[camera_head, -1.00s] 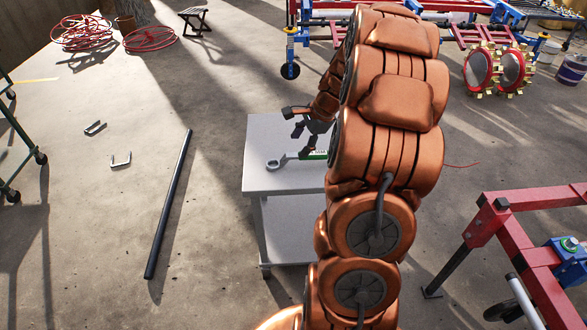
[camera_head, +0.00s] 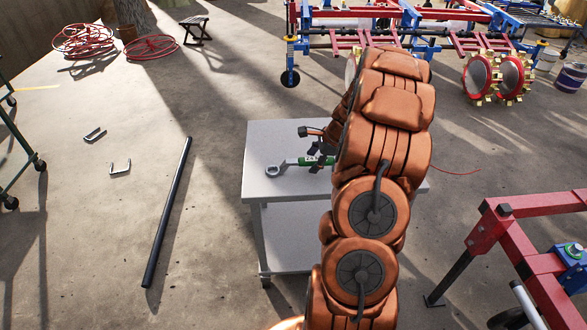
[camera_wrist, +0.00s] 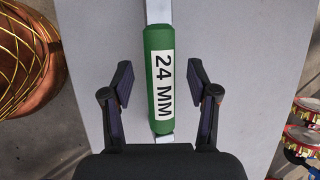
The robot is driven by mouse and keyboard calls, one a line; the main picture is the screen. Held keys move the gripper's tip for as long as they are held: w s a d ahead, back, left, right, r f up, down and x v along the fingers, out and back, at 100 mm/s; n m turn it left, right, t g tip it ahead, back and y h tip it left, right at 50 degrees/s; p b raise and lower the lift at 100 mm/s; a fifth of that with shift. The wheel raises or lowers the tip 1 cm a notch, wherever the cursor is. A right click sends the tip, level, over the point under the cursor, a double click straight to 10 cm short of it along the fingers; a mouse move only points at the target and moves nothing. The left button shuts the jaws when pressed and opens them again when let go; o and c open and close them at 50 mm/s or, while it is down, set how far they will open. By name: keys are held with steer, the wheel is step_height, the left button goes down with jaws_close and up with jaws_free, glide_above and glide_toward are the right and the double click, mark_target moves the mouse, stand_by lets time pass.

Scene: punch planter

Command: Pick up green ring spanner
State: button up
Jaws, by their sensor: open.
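The green ring spanner lies on the grey cart top. In the head view its grey ring end (camera_head: 273,171) points left, and its green grip (camera_head: 318,161) is partly hidden by my arm. In the wrist view the green grip (camera_wrist: 160,80) with a white "24 MM" label runs between my two fingers. My gripper (camera_wrist: 163,88) is open, with one finger on each side of the grip and a gap on both sides. My gripper also shows in the head view (camera_head: 316,143), over the spanner. The spanner's far end is hidden in the head view.
The grey cart (camera_head: 262,190) has free top area around the spanner. A dark pipe (camera_head: 168,210) and two metal brackets (camera_head: 120,167) lie on the floor to the left. A red frame (camera_head: 510,235) stands at the right. A copper-coloured round thing (camera_wrist: 22,60) shows at the wrist view's left.

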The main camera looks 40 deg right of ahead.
steer(key=shift+x, duration=0.75)
jaws_close()
